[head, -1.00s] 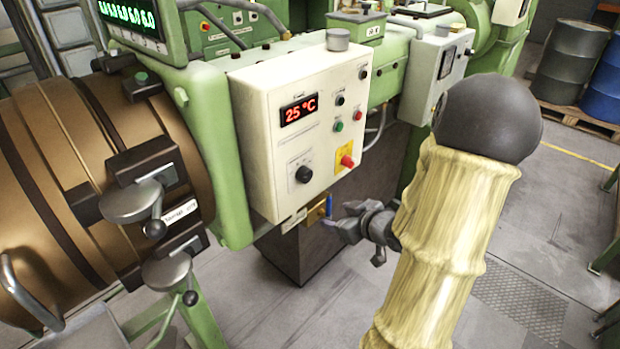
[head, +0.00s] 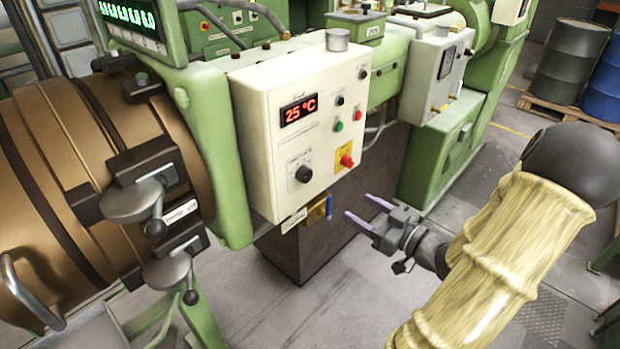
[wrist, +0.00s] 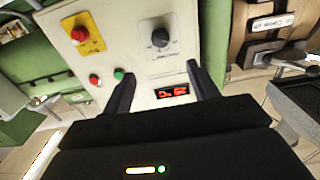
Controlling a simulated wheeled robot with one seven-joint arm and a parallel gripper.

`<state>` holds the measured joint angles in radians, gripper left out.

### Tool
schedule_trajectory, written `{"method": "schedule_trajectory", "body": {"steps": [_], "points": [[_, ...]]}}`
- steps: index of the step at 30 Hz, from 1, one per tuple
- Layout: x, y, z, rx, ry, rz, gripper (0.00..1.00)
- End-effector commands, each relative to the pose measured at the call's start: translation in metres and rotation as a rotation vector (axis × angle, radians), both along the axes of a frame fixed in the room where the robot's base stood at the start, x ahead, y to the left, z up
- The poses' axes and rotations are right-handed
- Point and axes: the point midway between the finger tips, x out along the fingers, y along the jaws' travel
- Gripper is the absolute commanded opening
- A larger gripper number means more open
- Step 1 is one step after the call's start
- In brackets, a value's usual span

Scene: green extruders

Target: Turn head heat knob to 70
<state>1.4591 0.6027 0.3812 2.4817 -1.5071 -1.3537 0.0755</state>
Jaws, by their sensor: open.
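The white control box (head: 262,150) hangs on the green machine, and its red display (head: 298,110) reads 25 °C. A black round knob (head: 303,174) sits on a pale dial plate low on the box front. The same knob (wrist: 160,38) shows in the wrist view, upside down, beyond the fingertips. My gripper (head: 358,206) is open and empty, right of and below the box in the head view, apart from the knob. In the wrist view its two fingers (wrist: 163,78) stand apart with the box face between them.
A red knob on a yellow plate (head: 346,160) is right of the black knob. Green (head: 338,126) and red (head: 357,115) buttons sit above it. A blue-handled valve (head: 328,206) is below the box. The brown barrel (head: 60,200) stands left. Floor in front is open.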

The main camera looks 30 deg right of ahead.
Motion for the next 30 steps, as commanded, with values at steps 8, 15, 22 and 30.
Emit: {"method": "schedule_trajectory", "body": {"steps": [8,15,22,30], "points": [[0.04,0.016,0.001,0.001,0.0,0.005,0.59],[0.08,0.03,0.001,0.001,0.0,0.004,0.59],[0.118,0.044,0.002,0.001,0.0,0.004,0.59],[0.152,0.056,0.001,0.001,0.001,0.001,0.59]]}}
